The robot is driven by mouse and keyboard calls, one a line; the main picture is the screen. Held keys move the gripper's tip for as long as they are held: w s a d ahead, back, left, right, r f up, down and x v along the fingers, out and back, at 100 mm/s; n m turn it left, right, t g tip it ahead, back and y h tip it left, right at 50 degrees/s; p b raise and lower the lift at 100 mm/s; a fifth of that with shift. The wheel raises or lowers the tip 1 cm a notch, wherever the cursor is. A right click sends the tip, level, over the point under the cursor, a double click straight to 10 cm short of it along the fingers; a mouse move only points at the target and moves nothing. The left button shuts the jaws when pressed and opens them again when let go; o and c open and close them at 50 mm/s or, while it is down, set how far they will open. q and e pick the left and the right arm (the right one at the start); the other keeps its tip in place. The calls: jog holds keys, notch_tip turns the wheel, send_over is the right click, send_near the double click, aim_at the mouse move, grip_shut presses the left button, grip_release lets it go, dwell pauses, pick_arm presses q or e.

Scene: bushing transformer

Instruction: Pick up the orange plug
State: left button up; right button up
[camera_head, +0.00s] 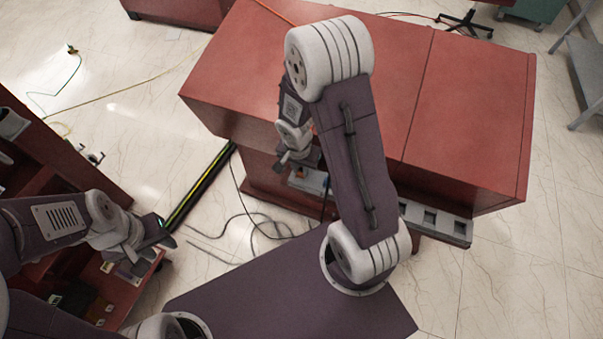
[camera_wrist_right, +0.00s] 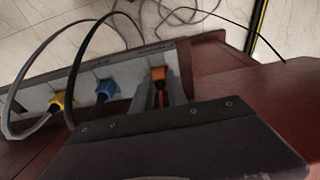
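The orange plug (camera_wrist_right: 158,76) shows in the right wrist view on a grey socket strip (camera_wrist_right: 42,98), at the strip's right part. My right gripper (camera_wrist_right: 160,88) is at the plug, one grey finger on each side of it. I cannot tell whether the fingers press on it or stand just clear. In the head view the right gripper (camera_head: 308,172) is at the red cabinet's near side, partly hidden by my arm; the orange plug is not discernible there. My left gripper (camera_head: 145,240) is at the left, away from the strip; its finger gap is unclear.
A blue plug (camera_wrist_right: 107,88) and a yellow plug (camera_wrist_right: 58,102) with looping cables sit left of the orange plug. The red cabinet (camera_head: 470,110) carries the strip. Loose cables (camera_head: 265,225) lie on the floor. A red shelf unit (camera_head: 115,290) stands near my left arm.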

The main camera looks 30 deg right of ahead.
aim_at(301, 170)
grip_shut()
notch_tip(301, 170, up, 5)
jog(key=shift+w+f+p, duration=0.1)
jog(key=shift+f+p, duration=0.1)
jog(key=shift+p, duration=0.85)
jog(key=s+d+r+p, duration=0.2)
jog(key=s+d+r, duration=0.4)
jog(key=s, duration=0.3)
jog(key=shift+d+r, duration=0.2)
jog(key=shift+d, duration=0.55)
